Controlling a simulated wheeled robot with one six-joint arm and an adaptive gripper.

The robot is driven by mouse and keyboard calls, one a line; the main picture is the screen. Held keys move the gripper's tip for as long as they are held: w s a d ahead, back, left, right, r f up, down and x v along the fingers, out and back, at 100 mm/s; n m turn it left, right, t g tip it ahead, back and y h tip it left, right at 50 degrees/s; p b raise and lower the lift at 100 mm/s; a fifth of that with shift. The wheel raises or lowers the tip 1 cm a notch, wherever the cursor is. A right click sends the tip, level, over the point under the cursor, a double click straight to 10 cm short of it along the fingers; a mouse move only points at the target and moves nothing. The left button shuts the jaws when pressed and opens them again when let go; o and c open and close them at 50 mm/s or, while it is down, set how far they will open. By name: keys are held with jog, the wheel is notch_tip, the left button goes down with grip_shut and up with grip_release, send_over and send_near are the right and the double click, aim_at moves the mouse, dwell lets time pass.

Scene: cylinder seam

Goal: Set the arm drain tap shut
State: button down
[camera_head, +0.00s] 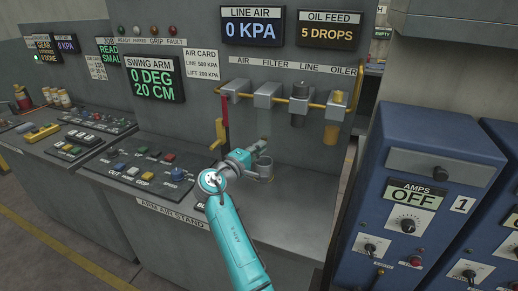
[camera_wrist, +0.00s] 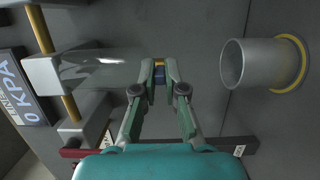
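The filter (camera_head: 266,95) hangs in the line between the air and oiler units. In the wrist view its grey block (camera_wrist: 55,75) is at left, with a clear bowl (camera_wrist: 105,66) reaching towards my fingertips. A small brass-and-blue part, apparently the drain tap (camera_wrist: 159,72), lies between the fingertips at the bowl's end. My gripper (camera_wrist: 160,68) is closed in on it from both sides, with no clear gap visible. In the head view my gripper (camera_head: 246,157) is low in front of the panel and hides the tap. The tap's setting cannot be read.
A grey cup (camera_wrist: 236,64) with a yellow ring stands just beyond the fingertips, also in the head view (camera_head: 265,168). A red handle (camera_head: 225,117) and the oiler (camera_head: 335,105) flank the filter. LINE AIR (camera_head: 252,27) reads 0 KPA. Bench (camera_head: 285,225) is clear at front right.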

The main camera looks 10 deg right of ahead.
jog(key=shift+s+d, duration=0.1)
jog(key=shift+d, duration=0.05)
dwell(0.6)
jog(key=w+d+n+t+y, duration=0.1)
jog(key=d+n+t+y, duration=0.2)
jog(key=d+n+y, duration=0.4)
jog(key=shift+w+n+t+y, duration=0.15)
jog(key=shift+n+t+y, duration=0.15)
jog(key=shift+n+y, duration=5.9)
jog(key=m+y, duration=0.3)
jog(key=shift+y, duration=0.4)
jog(key=c, duration=1.5)
grip_release()
jog(key=shift+a, duration=0.1)
